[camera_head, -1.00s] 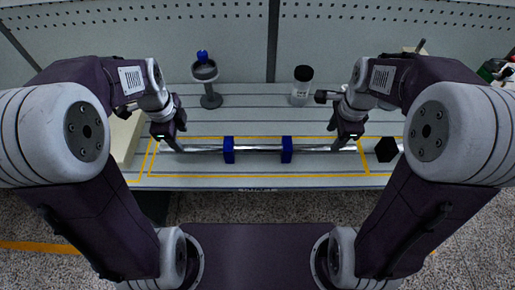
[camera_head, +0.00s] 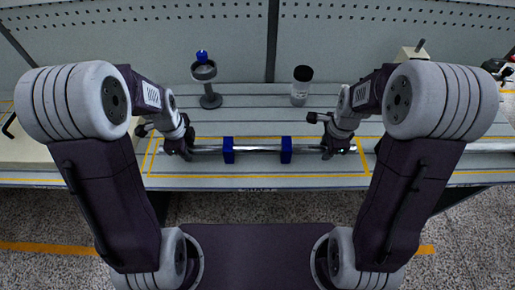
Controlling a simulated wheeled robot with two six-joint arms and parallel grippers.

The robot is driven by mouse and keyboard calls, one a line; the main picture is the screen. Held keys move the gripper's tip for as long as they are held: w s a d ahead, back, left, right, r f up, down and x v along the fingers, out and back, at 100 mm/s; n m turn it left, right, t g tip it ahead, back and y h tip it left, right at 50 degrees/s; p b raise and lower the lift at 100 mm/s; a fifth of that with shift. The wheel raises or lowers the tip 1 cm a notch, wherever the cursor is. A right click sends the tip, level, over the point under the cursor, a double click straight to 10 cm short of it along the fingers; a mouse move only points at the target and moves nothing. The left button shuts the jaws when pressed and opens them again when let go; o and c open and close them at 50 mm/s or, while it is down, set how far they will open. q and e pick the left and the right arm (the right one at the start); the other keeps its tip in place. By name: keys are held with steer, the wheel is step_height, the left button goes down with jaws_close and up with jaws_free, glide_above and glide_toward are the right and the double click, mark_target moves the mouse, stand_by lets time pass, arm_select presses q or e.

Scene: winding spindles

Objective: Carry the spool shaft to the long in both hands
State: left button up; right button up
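The silver spool shaft (camera_head: 257,149) lies level across two blue supports, a left one (camera_head: 228,150) and a right one (camera_head: 286,150), inside a yellow outline on the bench. My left gripper (camera_head: 184,153) is down at the shaft's left end. My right gripper (camera_head: 331,152) is down at its right end. Both grippers cover the shaft ends. The fingers are dark and small here, so whether they are closed on the shaft cannot be told.
Another silver bar (camera_head: 490,147) shows at the right edge. A pale box (camera_head: 30,145) is at the left. The bench strip before the shaft is clear.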

arm_select(q)
jaws_close()
arm_select(e)
jaws_close()
arm_select(q)
steer(key=shift+w+r, duration=0.1)
arm_select(e)
steer(key=shift+w+r, duration=0.1)
steer(key=shift+r, duration=0.05)
stand_by(0.7)
